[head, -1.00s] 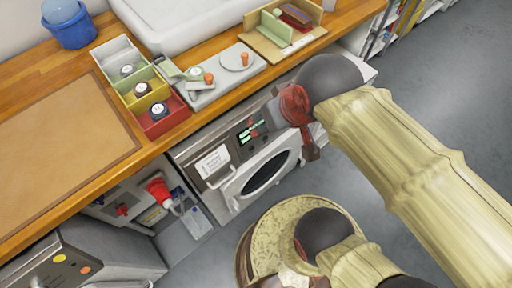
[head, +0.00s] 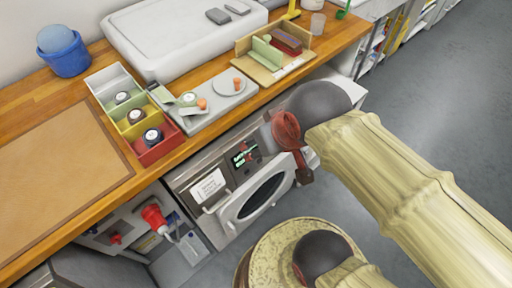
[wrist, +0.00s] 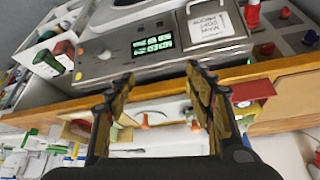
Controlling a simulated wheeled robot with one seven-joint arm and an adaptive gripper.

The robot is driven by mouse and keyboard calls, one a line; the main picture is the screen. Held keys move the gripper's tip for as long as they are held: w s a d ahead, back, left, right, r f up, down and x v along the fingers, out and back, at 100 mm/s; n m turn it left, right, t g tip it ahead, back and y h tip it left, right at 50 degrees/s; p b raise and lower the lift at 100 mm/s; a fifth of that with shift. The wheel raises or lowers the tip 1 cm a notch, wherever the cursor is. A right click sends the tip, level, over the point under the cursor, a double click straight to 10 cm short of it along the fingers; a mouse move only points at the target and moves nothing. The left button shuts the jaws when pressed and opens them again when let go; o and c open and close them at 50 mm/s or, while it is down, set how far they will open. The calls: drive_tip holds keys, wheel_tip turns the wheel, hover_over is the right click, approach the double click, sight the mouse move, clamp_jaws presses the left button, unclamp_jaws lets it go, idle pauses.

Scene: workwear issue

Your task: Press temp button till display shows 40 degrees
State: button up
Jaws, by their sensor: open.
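The washing machine (head: 215,185) stands under the counter, with a round door (head: 262,197) and a dark display (head: 243,156) lit in green. In the wrist view its grey control panel (wrist: 120,66) carries the display (wrist: 152,45), whose green digits are too small to read. A pale knob (wrist: 104,54) and a small red button (wrist: 80,50) are left of the display. My gripper (wrist: 163,88) is open and empty, its fingers pointing toward the panel below the display in the picture. I cannot tell any contact. In the head view my wrist (head: 288,130) is right of the display.
The wooden counter edge (head: 190,140) runs above the machine. On the counter are a compartment tray (head: 150,157), a grey tray (head: 222,110) and a white basin (head: 165,55). A white note (head: 208,186) is on the machine. Grey floor is clear at right.

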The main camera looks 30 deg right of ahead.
drive_tip(key=c, duration=0.3)
idle(0.4)
clamp_jaws()
idle(0.3)
idle(1.3)
